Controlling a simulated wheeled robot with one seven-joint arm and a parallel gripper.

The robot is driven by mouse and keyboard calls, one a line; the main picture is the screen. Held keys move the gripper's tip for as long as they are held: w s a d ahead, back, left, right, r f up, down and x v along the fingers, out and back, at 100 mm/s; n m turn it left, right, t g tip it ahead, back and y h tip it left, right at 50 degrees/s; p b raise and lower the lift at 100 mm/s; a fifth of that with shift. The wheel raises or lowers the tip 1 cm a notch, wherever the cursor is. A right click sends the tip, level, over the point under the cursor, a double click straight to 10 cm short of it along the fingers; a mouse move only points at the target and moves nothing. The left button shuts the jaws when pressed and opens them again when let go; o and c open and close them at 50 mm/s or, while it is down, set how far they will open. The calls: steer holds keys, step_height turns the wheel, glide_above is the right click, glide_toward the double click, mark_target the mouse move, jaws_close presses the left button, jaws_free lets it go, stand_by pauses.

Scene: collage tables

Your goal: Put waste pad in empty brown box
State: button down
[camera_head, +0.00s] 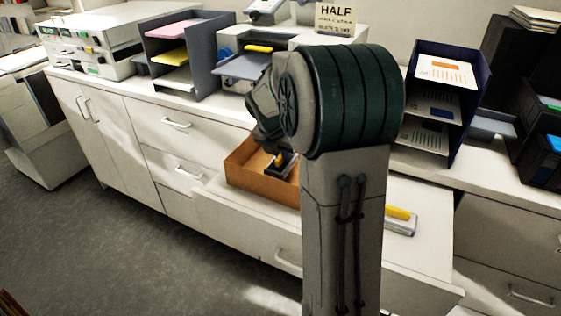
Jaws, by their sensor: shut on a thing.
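The brown box (240,174) stands at the open drawer of the white cabinet, left of my arm, with its right part hidden behind the arm. A dark pad with a yellow part (281,161), which looks like the waste pad, shows inside the box outline, tilted. My gripper (273,142) is just above it, mostly hidden by my own arm, and is shut on it. Whether the pad touches the box floor cannot be told.
Another pad with a yellow top (400,219) lies on the white surface right of my arm. A yellow item (258,49) lies on the printer (243,68). Paper trays (440,100) and a sign (337,19) stand on the counter. The grey floor at left is clear.

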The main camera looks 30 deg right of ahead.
mark_target(279, 157)
steer(key=shift+f, duration=1.45)
steer(key=shift+f, duration=0.1)
steer(key=c, duration=1.5)
jaws_free()
steer(key=shift+o, duration=0.2)
steer(key=v, duration=1.1)
steer(key=s+a+f+m+y, duration=0.1)
steer(key=s+a+f+m, duration=0.1)
steer(key=s+a+m, duration=0.4)
steer(key=s+a+f+m+y, duration=0.2)
steer(key=s+a+m, duration=0.4)
steer(key=s+m, duration=1.1)
steer(key=shift+m, duration=1.3)
